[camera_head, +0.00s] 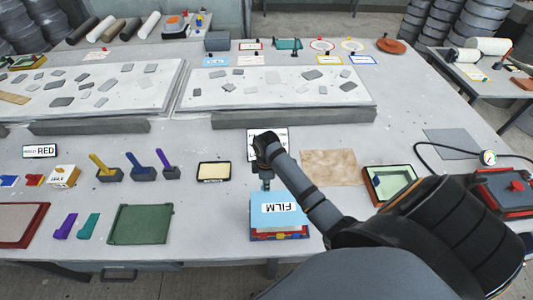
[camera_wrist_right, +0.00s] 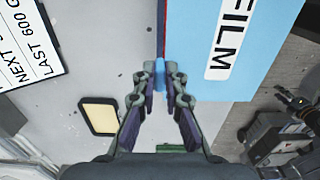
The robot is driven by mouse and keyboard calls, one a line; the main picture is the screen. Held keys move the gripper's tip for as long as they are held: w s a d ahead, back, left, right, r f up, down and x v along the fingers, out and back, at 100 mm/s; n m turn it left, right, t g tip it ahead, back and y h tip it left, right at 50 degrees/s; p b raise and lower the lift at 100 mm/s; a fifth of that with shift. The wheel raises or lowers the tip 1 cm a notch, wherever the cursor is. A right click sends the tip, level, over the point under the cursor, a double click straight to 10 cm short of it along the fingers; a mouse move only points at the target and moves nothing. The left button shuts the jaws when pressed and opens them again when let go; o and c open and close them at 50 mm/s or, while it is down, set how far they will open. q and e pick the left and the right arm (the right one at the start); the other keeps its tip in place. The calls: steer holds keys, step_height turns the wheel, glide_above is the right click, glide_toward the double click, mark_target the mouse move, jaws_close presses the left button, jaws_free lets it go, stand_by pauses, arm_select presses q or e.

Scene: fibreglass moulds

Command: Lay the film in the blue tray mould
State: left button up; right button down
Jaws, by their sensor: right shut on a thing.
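The film (camera_head: 290,217) is a light blue sheet with a white FILM label, near the table's front edge. In the right wrist view it (camera_wrist_right: 262,75) fills the upper right. My right gripper (camera_head: 266,184) is at its far edge; its fingertips (camera_wrist_right: 164,72) are shut on a narrow light blue part of it. Something with blue, red and yellow edges (camera_head: 281,236) shows just below the film's near edge. The film covers most of it, so I cannot tell whether it is the blue tray mould or whether they touch. My left gripper is out of view.
A green tray (camera_head: 140,226) and a dark red-edged tray (camera_head: 20,226) lie to the left. A brown sheet (camera_head: 331,168) and a green-lined tray (camera_head: 391,184) lie right.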

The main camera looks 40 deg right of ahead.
mark_target(267, 193)
steer(key=shift+s+f+b, duration=0.1)
steer(key=shift+f+b, duration=1.05)
steer(key=shift+f, duration=2.15)
steer(key=shift+r+t+p, duration=0.1)
steer(key=shift+t+p, duration=0.2)
steer(key=shift+p, duration=0.2)
steer(key=shift+d+f, duration=0.1)
steer(key=shift+f, duration=0.1)
steer(key=shift+f, duration=0.3)
